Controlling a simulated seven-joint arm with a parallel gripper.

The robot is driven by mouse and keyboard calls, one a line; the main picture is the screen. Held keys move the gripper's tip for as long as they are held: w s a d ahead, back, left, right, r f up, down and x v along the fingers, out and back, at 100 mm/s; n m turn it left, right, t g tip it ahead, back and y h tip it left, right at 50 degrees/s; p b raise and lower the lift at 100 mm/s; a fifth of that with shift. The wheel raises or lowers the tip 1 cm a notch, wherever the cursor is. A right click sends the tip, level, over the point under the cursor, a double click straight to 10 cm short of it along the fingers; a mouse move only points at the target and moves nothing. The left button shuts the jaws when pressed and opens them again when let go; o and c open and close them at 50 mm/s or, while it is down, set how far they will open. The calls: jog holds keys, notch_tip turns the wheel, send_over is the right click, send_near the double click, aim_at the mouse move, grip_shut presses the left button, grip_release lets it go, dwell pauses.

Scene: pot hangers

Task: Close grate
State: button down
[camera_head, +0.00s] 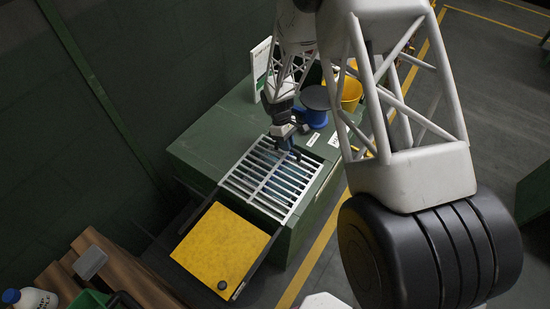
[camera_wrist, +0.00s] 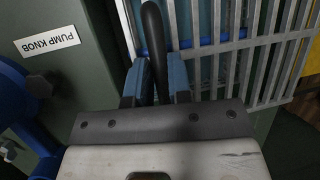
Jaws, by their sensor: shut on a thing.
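The pale slatted grate (camera_head: 252,187) lies over the opening in the top of the green cabinet (camera_head: 213,140), and looks about level. In the wrist view its bars (camera_wrist: 268,45) fill the upper right, with blue showing between them. My gripper (camera_head: 291,152) is at the grate's far right part. In the wrist view my gripper (camera_wrist: 158,72) has its two blue fingers on either side of a black curved handle (camera_wrist: 153,30) and is shut on it. The handle stands next to the grate's bars; its lower end is hidden between the fingers. I cannot tell whether the grate's edge touches the cabinet all round.
A yellow panel (camera_head: 222,245) sits in front of the grate. A white board (camera_head: 260,67) stands at the cabinet's back.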

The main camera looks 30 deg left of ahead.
jog(key=w, duration=0.5)
jog(key=shift+w, duration=0.15)
jog(key=c, duration=1.1)
grip_release()
jog(key=shift+o, duration=0.2)
jog(key=shift+r, duration=0.1)
jog(key=v, duration=0.7)
jog(key=shift+r, duration=0.3)
jog(key=shift+a, duration=0.15)
